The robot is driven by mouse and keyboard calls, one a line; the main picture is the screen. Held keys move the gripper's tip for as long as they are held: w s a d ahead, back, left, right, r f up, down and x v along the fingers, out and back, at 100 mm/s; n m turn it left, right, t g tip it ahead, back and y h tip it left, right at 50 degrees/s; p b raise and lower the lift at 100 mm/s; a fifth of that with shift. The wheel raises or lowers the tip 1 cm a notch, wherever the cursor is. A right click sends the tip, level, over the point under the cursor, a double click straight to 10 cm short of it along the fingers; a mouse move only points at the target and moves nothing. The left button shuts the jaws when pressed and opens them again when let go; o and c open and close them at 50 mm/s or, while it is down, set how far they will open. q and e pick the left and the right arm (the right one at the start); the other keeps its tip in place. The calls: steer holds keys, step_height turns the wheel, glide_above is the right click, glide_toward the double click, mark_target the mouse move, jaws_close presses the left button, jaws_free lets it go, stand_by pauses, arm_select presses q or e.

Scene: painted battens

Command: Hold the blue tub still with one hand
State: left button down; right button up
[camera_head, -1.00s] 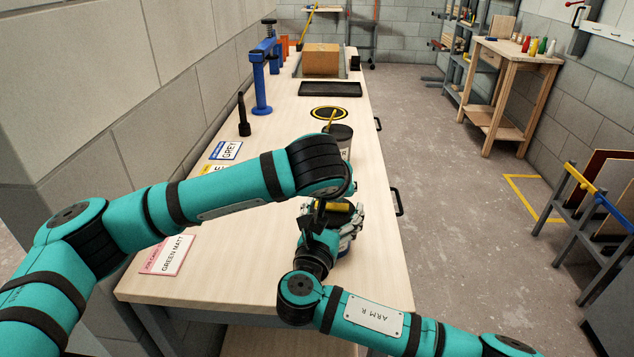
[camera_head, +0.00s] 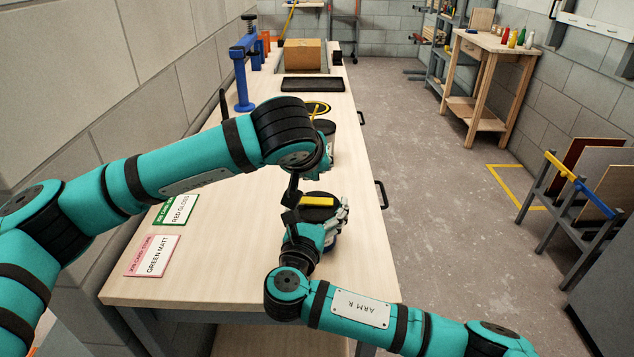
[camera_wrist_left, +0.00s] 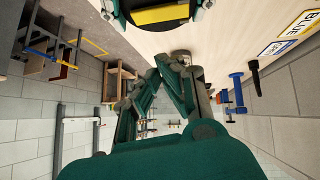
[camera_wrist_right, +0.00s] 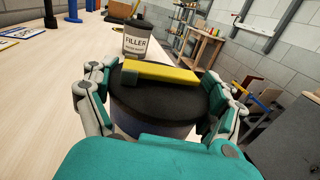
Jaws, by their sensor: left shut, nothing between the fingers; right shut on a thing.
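The blue tub (camera_wrist_right: 160,128) stands on the bench, with a dark top and a bluish side. It also shows in the head view (camera_head: 331,240). A yellow bar with a green end (camera_wrist_right: 158,72) lies across its top. My right gripper (camera_wrist_right: 160,84) is shut on the tub, with one finger on each side of it. My left gripper (camera_wrist_left: 180,60) is shut and empty. In the head view it is farther up the bench than the tub, mostly hidden behind its own wrist.
A filler tin (camera_wrist_right: 137,38) stands just beyond the tub. Cards reading RED GLOSS (camera_head: 177,210) and GREEN MATT (camera_head: 153,256) lie at the bench's left. A black tray (camera_head: 313,84), a blue stand (camera_head: 243,75) and a cardboard box (camera_head: 303,56) are farther back.

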arm_select(q)
steer(key=d+v, duration=0.1)
steer(key=v, duration=0.8)
steer(key=shift+s, duration=0.35)
steer(key=shift+r, duration=0.15)
arm_select(e)
steer(key=o, duration=1.4)
steer(key=v, duration=1.2)
